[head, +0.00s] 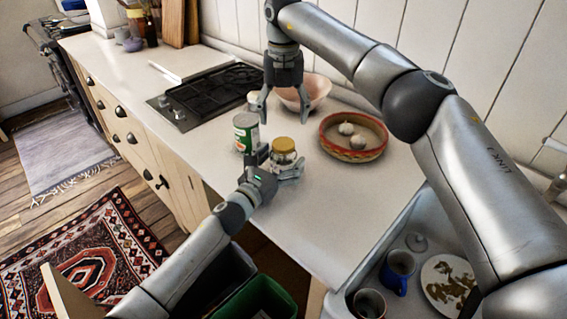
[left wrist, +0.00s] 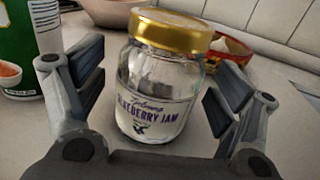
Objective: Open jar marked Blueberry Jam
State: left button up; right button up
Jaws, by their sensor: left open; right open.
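The glass jar (left wrist: 158,85) has a gold lid (left wrist: 172,30) on it and a label reading Blueberry Jam; it stands upright on the white counter. In the head view the jar (head: 283,158) is at the counter's middle. My left gripper (head: 273,167) is open, with its fingers on either side of the jar; in the left wrist view gaps show between the fingers and the glass. My right gripper (head: 277,108) is open and empty, pointing down above the counter, behind the jar. The jar's lower part is partly hidden by the left gripper in the head view.
A pink bowl (head: 308,92) and a red-rimmed dish (head: 352,153) stand behind and right. The sink (head: 345,292) is front right. The counter front of the dish is clear.

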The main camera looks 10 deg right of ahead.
aim_at(283, 143)
pick_arm(q)
jog(key=shift+w+d, duration=0.15)
jog(key=shift+w, duration=0.1)
pick_arm(e)
jog(key=shift+w, duration=0.15)
pick_arm(q)
jog(key=c, duration=1.5)
grip_shut()
pick_arm(e)
jog(key=m, duration=0.5)
jog(key=shift+m, duration=0.3)
pick_arm(q)
jog(key=shift+f, duration=0.1)
pick_arm(e)
jog(key=m, duration=1.6)
jog(key=shift+m, duration=0.4)
jog(key=shift+f, duration=4.05)
